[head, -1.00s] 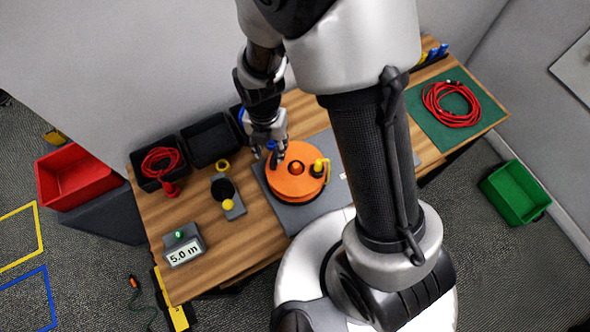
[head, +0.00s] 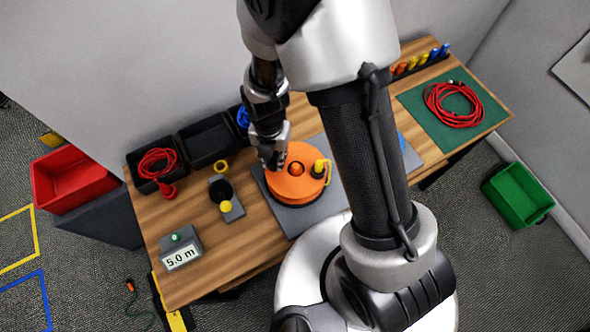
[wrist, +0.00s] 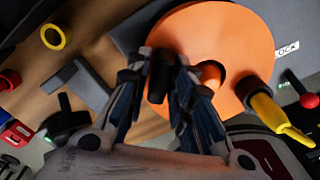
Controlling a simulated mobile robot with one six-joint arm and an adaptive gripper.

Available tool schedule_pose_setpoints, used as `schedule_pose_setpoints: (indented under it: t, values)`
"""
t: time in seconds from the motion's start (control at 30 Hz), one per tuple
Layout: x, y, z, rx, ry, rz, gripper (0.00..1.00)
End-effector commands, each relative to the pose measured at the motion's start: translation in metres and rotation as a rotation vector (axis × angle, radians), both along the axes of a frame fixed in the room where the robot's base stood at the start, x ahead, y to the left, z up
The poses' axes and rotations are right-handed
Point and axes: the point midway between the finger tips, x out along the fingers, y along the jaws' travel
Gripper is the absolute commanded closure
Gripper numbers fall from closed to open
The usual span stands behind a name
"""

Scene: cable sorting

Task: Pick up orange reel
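The orange reel (head: 290,182) lies flat on a grey mat (head: 310,215) on the wooden table. It has an orange hub (head: 296,169), and a yellow plug (head: 319,168) with a short yellow cable sits at its right edge. My gripper (head: 270,163) points down at the reel's upper-left edge. In the wrist view the gripper (wrist: 158,75) has its fingertips on both sides of a dark upright knob (wrist: 161,78) over the orange reel (wrist: 225,45). I cannot tell whether the fingers press on that knob. The fingers hide part of the reel's edge.
Black bins (head: 208,139) stand along the back edge; one holds a red cable (head: 157,162). A display box (head: 181,249) reads 5.0 m at the front left. A small grey stand (head: 230,210) is left of the reel. A red cable coil (head: 455,104) lies on a green mat (head: 412,100).

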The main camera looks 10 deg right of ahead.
Motion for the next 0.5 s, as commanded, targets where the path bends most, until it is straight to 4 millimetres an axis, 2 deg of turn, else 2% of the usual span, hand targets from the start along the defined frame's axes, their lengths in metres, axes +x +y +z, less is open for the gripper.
schedule_pose_setpoints:
  t: [0.27, 0.5]
  values:
    - [0.0000, 0.0000, 0.0001, 0.000, 0.000, 0.000, 1.00]
    - [0.0000, 0.0000, 0.0001, 0.000, 0.000, 0.000, 1.00]
